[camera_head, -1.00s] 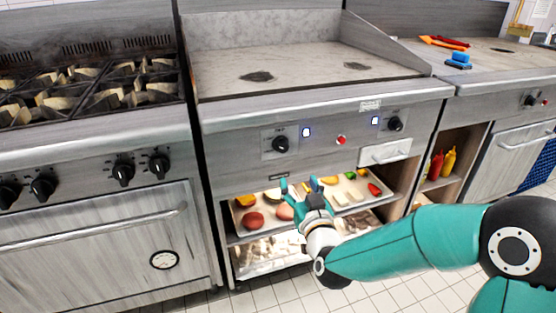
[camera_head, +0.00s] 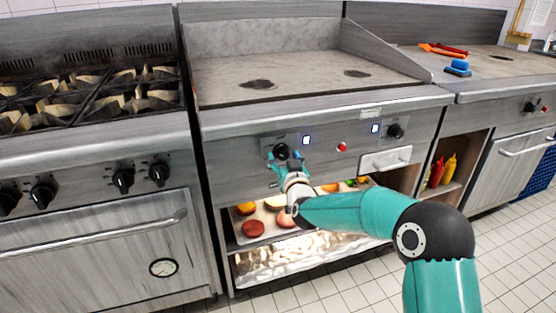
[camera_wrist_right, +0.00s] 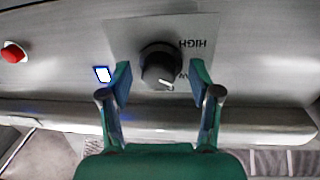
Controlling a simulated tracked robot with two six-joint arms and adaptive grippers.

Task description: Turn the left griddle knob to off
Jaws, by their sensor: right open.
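The left griddle knob (camera_head: 281,152) is a black round knob on the griddle's front panel, beside a lit blue-white indicator (camera_head: 306,140). In the right wrist view the knob (camera_wrist_right: 158,66) sits on a grey plate with HIGH lettering upside down, and its white mark points to the lower right. My right gripper (camera_head: 285,162) is right in front of and just below the knob. In the right wrist view the open gripper (camera_wrist_right: 160,84) has a finger on each side of the knob, with gaps showing. My left gripper is not in view.
A red light (camera_head: 342,147) and a second black knob (camera_head: 395,131) with its own lit indicator are to the right on the panel. A tray of food (camera_head: 241,238) is on the shelf below. A stove with several black knobs (camera_head: 123,179) stands at the left.

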